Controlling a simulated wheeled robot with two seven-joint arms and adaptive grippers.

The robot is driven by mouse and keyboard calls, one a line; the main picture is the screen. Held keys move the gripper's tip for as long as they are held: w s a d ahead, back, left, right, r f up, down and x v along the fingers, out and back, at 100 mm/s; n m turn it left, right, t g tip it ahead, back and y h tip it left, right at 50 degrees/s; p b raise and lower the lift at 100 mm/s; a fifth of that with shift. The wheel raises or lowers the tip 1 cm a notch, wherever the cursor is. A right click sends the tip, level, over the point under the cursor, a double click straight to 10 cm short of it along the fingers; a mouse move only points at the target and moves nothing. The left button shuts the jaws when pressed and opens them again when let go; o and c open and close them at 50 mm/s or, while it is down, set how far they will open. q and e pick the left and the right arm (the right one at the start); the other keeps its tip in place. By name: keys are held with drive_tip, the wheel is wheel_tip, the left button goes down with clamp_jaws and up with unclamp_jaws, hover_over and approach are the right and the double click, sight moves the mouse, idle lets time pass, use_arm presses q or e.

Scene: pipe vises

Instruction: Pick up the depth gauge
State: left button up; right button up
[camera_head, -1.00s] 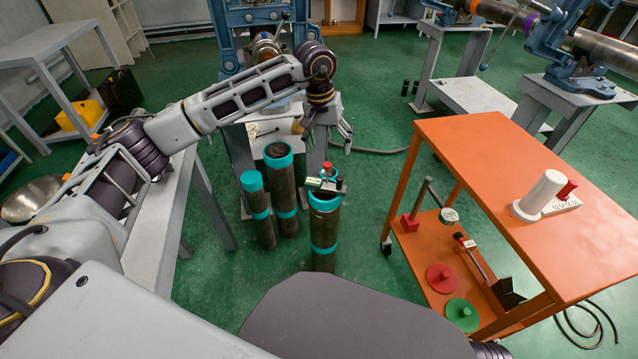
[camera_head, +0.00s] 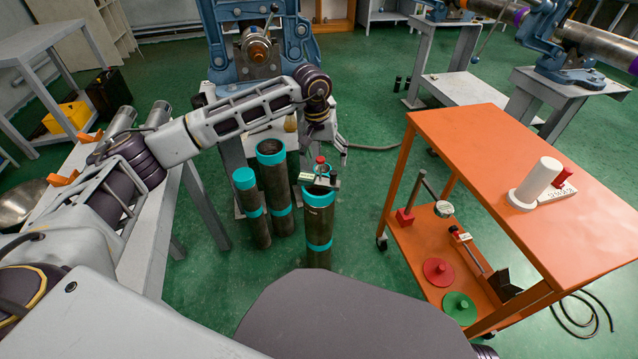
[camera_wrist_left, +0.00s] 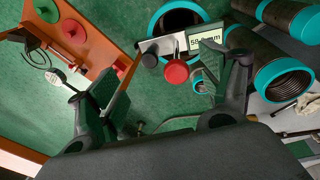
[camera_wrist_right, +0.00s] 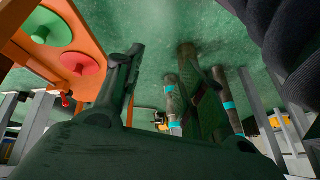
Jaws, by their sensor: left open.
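The depth gauge, a small bar with a digital display (camera_wrist_left: 203,37) and a red knob (camera_wrist_left: 176,71), lies across the rim of the front pipe (camera_head: 319,227) in the head view. Its red knob (camera_head: 320,160) shows there too. My left gripper (camera_head: 327,153) is open above and behind the gauge. In the left wrist view the gauge is ahead of the open left fingers (camera_wrist_left: 165,78), nearer the right finger, which partly overlaps it; contact cannot be told. My right gripper (camera_wrist_right: 162,60) looks open and empty in the right wrist view; it is outside the head view.
Two more teal-banded pipes (camera_head: 271,180) stand left of the front one. An orange cart (camera_head: 470,140) on the right carries a white cylinder (camera_head: 537,183); a dial gauge (camera_head: 443,209) and coloured discs are on its lower shelf. A blue vise (camera_head: 259,45) stands behind.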

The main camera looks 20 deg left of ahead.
sight(329, 180)
use_arm(q)
drive_tip(key=shift+w+f, duration=0.1)
drive_tip(key=shift+f, duration=0.6)
use_arm(e)
drive_tip(key=shift+a+f, duration=0.1)
drive_tip(key=shift+f, duration=0.55)
drive_tip(key=shift+r, duration=0.1)
use_arm(q)
drive_tip(key=shift+d, duration=0.1)
drive_tip(key=shift+f+b, duration=0.5)
drive_tip(key=shift+f, duration=0.3)
drive_tip(key=shift+f+b, duration=0.4)
drive_tip(key=shift+f, duration=0.4)
drive_tip(key=shift+w+d+f+b, duration=0.1)
drive_tip(key=shift+d+f+b, duration=0.05)
drive_tip(key=shift+f, duration=0.4)
drive_tip(key=shift+d+f+b, duration=0.1)
drive_tip(key=shift+f+b, duration=0.05)
drive_tip(key=shift+f, duration=0.35)
use_arm(e)
drive_tip(key=shift+m+t+y, duration=0.3)
drive_tip(key=shift+t, duration=0.2)
drive_tip(key=f, duration=0.2)
drive_tip(key=a+f, duration=0.1)
drive_tip(key=f, duration=0.1)
drive_tip(key=shift+w+f, duration=0.15)
drive_tip(key=shift+f, duration=0.05)
